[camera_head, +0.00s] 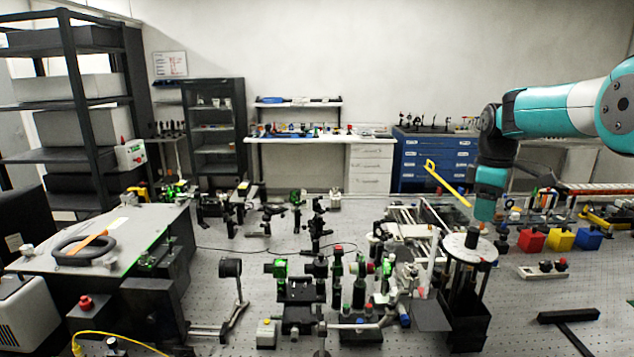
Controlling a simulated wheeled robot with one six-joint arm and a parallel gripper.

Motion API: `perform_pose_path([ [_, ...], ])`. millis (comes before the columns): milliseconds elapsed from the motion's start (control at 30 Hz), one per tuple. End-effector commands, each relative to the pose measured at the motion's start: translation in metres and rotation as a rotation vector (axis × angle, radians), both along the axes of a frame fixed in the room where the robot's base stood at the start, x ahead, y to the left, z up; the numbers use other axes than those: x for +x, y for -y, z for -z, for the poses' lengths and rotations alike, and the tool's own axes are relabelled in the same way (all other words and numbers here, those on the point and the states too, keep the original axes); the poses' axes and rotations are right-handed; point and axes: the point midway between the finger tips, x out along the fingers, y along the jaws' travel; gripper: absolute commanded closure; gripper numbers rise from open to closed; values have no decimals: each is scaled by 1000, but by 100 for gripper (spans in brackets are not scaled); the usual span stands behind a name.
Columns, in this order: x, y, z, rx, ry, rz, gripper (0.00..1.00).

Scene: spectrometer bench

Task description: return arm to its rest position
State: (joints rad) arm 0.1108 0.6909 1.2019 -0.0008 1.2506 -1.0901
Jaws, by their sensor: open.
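My teal and white arm (560,112) reaches in from the right edge and bends down at a dark joint. My gripper (473,238) is at its lower end, small and dark, just over a round white disc (457,249) on a dark stand. It is open, but its fingertips are hard to make out. I cannot tell whether it touches the disc or whether anything lies between the fingers.
A yellow bar (446,184) slants close to the left of my wrist. Dense optics mounts (337,280) stand left of the disc. Red, yellow and blue blocks (560,239) are at right. The perforated bench (530,310) has bare room at front right.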

Motion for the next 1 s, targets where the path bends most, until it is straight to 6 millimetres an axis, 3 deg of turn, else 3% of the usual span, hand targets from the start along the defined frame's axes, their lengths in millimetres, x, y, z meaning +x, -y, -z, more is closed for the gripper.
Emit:
perform_pose_path([
  [367, -28, -32, -2, 19, 20, 31, 47],
  [667, -87, -87, 2, 69, 43, 83, 47],
  [767, -122, -113, 7, 102, 48, 110, 47],
  [833, -156, -133, 14, 135, 50, 137, 47],
  [1000, -265, -180, 47, 245, 22, 230, 47],
])
